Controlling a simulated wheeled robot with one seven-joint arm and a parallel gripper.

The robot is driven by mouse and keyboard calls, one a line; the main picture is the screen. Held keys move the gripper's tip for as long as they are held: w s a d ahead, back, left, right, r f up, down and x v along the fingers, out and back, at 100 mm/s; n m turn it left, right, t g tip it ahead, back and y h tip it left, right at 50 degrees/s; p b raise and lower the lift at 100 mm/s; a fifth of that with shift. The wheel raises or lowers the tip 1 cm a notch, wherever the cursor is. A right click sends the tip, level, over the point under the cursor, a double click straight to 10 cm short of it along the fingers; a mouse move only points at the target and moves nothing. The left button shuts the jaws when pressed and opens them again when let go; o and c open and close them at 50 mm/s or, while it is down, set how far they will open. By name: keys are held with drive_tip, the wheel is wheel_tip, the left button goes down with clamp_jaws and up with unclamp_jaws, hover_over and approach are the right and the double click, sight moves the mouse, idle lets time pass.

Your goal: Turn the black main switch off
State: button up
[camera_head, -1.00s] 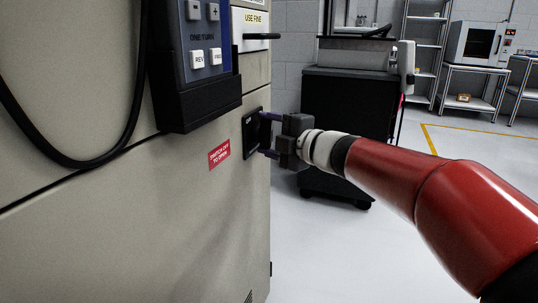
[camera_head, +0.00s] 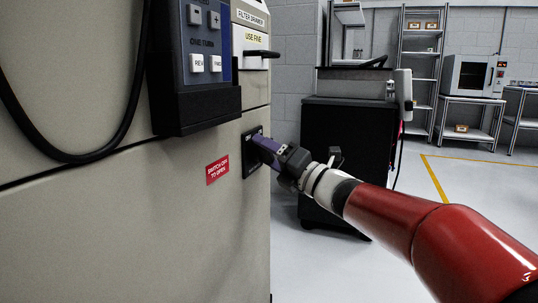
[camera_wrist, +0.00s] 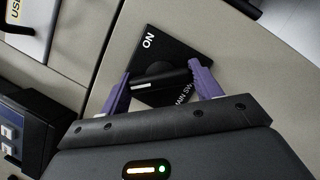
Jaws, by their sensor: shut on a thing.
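The black main switch is a dark square plate on the side of the beige machine, seen in the head view (camera_head: 249,159) partly behind my fingers. In the wrist view the plate (camera_wrist: 180,50) shows a white ON-type marking and part of the words "MAIN SW". A black bar-shaped knob (camera_wrist: 160,75) stands on the plate. My gripper (camera_head: 262,143) has purple fingers and is shut on the knob, one finger at each side of it in the wrist view (camera_wrist: 160,84). The fingers hide parts of the plate, and any OFF marking is not visible.
A control panel (camera_head: 209,60) with buttons juts out above left of the switch, with a black cable (camera_head: 70,158) beside it. A red label (camera_head: 217,170) is just left below. A drawer handle (camera_head: 262,54) is above. A dark cart (camera_head: 345,130) stands behind.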

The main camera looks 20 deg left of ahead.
drive_tip(key=shift+f+n+g+y, duration=0.15)
drive_tip(key=shift+n+g+y, duration=0.2)
drive_tip(key=shift+n, duration=0.35)
drive_tip(key=o, duration=1)
drive_tip(key=shift+d, duration=0.1)
drive_tip(key=v, duration=0.7)
drive_tip(key=shift+s+d, duration=0.15)
drive_tip(key=shift+d, duration=0.1)
